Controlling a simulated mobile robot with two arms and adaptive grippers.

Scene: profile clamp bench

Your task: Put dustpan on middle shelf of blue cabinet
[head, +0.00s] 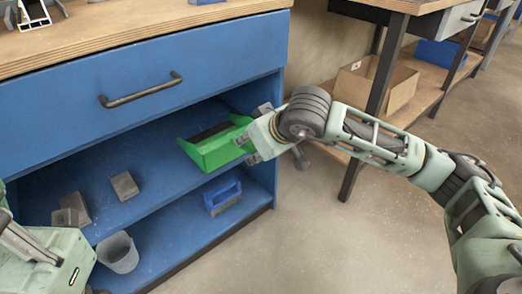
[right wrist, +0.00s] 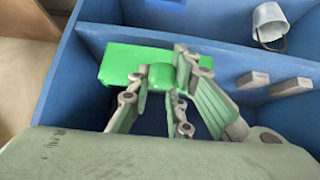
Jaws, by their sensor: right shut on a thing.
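The green dustpan (head: 212,152) is in the blue cabinet's (head: 70,115) opening, at the right end of the middle shelf (head: 150,176). My right gripper (head: 246,139) comes in from the right and is shut on the dustpan's handle. In the right wrist view, the dustpan (right wrist: 124,62) shows with its handle between my fingers (right wrist: 168,76). I cannot tell whether the dustpan touches the shelf. Parts of my left arm show at the lower left of the head view, but its fingers do not show.
Grey blocks (head: 125,186) lie on the middle shelf at left. A grey bucket (head: 118,252) and a blue brush-like thing (head: 222,194) are on the level below. A closed drawer (head: 60,90) is above. A cardboard box (head: 375,86) sits under a bench to the right.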

